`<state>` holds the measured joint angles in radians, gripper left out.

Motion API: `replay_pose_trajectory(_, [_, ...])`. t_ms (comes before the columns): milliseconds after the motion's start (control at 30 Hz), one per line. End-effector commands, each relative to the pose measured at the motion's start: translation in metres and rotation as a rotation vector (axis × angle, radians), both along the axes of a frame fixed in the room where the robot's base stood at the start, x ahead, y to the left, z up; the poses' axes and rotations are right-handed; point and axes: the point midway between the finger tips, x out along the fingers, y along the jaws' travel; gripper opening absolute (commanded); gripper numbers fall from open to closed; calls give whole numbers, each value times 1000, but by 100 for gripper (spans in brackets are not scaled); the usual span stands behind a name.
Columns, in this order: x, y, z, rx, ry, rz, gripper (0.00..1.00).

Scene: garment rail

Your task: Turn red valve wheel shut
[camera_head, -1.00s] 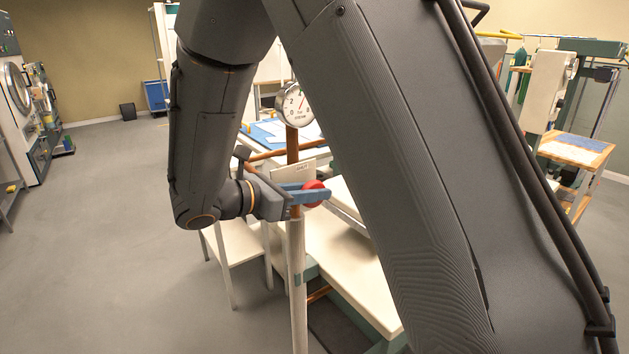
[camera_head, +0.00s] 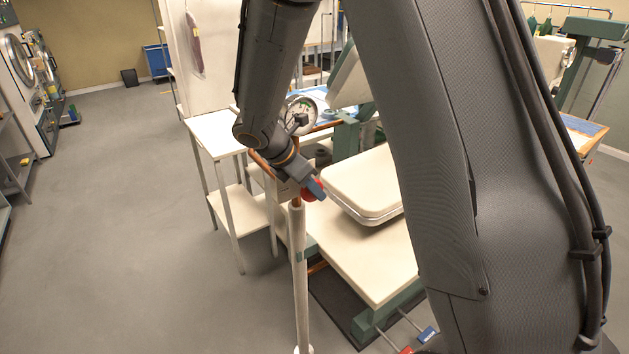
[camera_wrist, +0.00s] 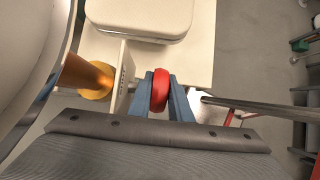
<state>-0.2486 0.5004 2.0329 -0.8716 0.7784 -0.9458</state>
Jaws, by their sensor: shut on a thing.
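The red valve wheel (camera_head: 309,190) sits on the upright copper pipe, just above its pale lagged lower part (camera_head: 299,262). In the wrist view the red wheel (camera_wrist: 160,92) stands edge-on between my two blue fingers. My gripper (camera_head: 314,188) is shut on the wheel, with a finger on each side of its rim. The gripper also shows in the wrist view (camera_wrist: 161,84). A small pale tag plate (camera_wrist: 116,75) is beside the wheel. My fingers and wrist hide part of the wheel in the head view.
A round dial gauge (camera_head: 301,112) is on the pipe above the wheel, partly behind my arm. A cream press with a padded board (camera_head: 365,185) stands close behind and to the right. A white side table (camera_head: 215,135) is at the left.

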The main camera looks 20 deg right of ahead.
Motion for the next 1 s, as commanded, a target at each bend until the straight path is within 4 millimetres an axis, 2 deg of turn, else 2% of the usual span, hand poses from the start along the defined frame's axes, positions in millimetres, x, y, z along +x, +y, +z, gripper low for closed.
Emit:
replay_pose_trajectory(667, [0, 1, -1, 53, 17, 1, 0])
replay_pose_trajectory(700, [0, 0, -1, 53, 18, 1, 23])
replay_pose_trajectory(767, [0, 0, -1, 53, 18, 1, 33])
replay_pose_trajectory(800, [0, 0, -1, 53, 18, 1, 37])
replay_pose_trajectory(1000, [0, 0, -1, 52, 17, 1, 37])
